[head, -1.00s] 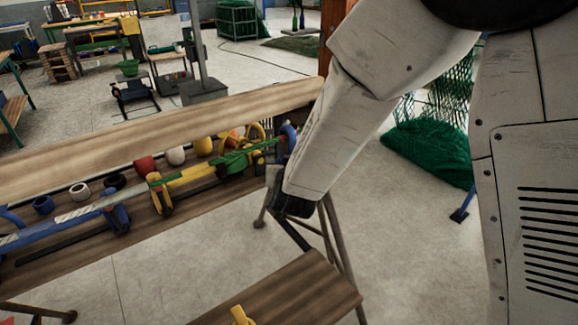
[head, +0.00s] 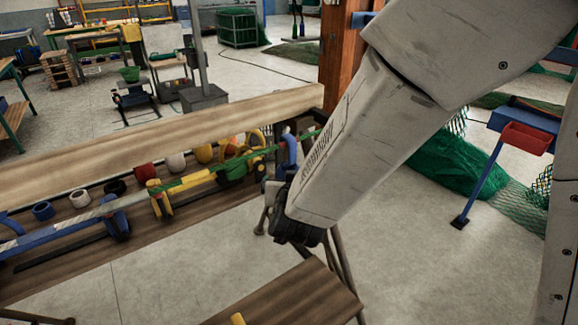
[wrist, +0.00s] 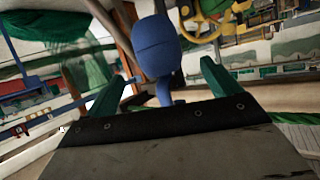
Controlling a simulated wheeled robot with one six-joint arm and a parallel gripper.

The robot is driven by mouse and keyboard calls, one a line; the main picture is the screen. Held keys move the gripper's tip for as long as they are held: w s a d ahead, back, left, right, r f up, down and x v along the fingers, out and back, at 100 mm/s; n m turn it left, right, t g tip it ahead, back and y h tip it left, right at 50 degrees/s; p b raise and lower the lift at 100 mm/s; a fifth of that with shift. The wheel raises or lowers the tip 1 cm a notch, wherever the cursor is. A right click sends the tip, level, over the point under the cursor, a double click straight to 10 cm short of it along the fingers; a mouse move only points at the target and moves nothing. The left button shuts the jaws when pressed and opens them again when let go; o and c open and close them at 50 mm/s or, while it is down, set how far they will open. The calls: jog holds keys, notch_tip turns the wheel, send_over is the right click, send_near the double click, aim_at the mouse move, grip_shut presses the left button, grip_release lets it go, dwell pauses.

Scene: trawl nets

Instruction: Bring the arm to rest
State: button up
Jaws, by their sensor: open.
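My arm (head: 345,140) reaches down from the upper right in the head view, with its dark wrist (head: 297,218) beside the right end of the wooden bench. My gripper's fingers are hidden or too small to make out there. In the wrist view my gripper (wrist: 163,72) shows two green fingers spread apart. A blue rounded piece (wrist: 157,48) on a thin blue stem stands between or just beyond the fingers; I cannot tell if they touch it. Neither finger is visibly closed on it. A blue upright piece (head: 289,148) shows at the bench's end near my wrist.
The bench (head: 150,133) holds a long blue, white and yellow bar (head: 75,224) and several coloured rings. A lower wooden surface (head: 290,298) is in front. Green netting (head: 440,165) lies on the floor behind my arm. A red tray (head: 527,138) on a blue stand is at right.

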jog(key=s+a+f+n+g+y, duration=0.2)
jog(key=s+a+f+g+y, duration=0.1)
jog(key=s+a+f+g, duration=0.15)
jog(key=s+d+r+n+g, duration=0.1)
jog(key=s+d+g, duration=0.1)
jog(key=s, duration=0.2)
jog(key=s+d+r+g, duration=0.1)
jog(key=s+d+g, duration=0.1)
jog(key=s+g, duration=0.15)
jog(key=s+d+r+h, duration=0.1)
jog(key=s+d+r, duration=0.4)
jog(key=d, duration=0.3)
jog(key=s+d+r+m+g+h, duration=0.1)
jog(key=s+d+r, duration=0.3)
jog(key=d, duration=0.5)
jog(key=s+d+r+m+g+h, duration=0.1)
jog(key=s+d+r, duration=0.4)
jog(key=s+d, duration=0.2)
jog(key=shift+d+r, duration=0.35)
jog(key=shift+d, duration=0.5)
